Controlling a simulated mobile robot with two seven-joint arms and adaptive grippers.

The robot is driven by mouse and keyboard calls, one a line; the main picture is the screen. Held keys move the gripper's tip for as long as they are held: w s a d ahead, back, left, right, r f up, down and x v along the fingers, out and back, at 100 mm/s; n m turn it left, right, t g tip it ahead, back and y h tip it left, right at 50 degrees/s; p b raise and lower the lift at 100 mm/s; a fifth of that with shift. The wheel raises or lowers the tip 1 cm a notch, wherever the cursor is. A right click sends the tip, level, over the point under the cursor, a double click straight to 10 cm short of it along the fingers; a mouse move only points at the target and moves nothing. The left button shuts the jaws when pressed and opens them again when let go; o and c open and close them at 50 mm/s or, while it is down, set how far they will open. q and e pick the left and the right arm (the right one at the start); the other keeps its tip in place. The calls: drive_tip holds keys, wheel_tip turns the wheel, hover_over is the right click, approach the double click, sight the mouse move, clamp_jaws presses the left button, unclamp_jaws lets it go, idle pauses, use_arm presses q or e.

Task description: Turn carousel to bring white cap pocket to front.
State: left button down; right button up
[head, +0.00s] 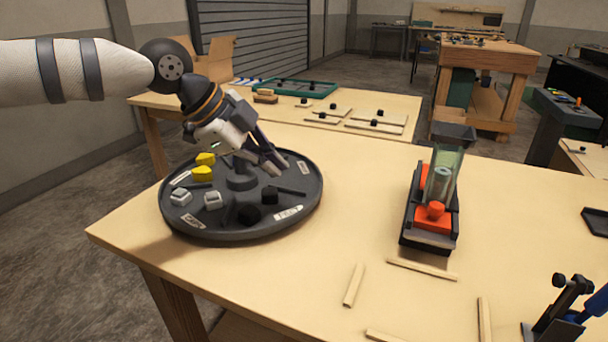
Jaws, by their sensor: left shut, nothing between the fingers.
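The carousel (240,226) is a dark round tray on the left of the table, with a raised hub (241,178), dividers and white labels on its rim. My left gripper (274,167) reaches down over the back-right part of the carousel, right of the hub. Its fingers are shut and hold nothing; I cannot tell whether they touch a divider. My right gripper is out of view.
A black fixture with orange parts and a clear upright tube (441,180) stands right of the carousel. Light wooden strips (422,270) lie at the front. A black and blue clamp-like device (566,312) is at the lower right. The table between carousel and fixture is clear.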

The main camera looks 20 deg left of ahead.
sight(307, 201)
use_arm(q)
drive_tip(key=x, duration=0.2)
drive_tip(key=b+x, duration=0.1)
drive_tip(key=x, duration=0.5)
drive_tip(key=shift+s+a+f, duration=0.1)
drive_tip(key=shift+s+f, duration=0.1)
drive_tip(key=shift+f, duration=0.15)
drive_tip(key=shift+w+f, duration=0.25)
drive_tip(key=shift+w, duration=0.05)
drive_tip(key=shift+d, duration=0.25)
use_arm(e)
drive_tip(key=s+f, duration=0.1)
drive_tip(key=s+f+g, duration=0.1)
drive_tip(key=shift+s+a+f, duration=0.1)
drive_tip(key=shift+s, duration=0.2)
use_arm(q)
drive_tip(key=shift+w+b, duration=0.1)
drive_tip(key=shift+b, duration=0.2)
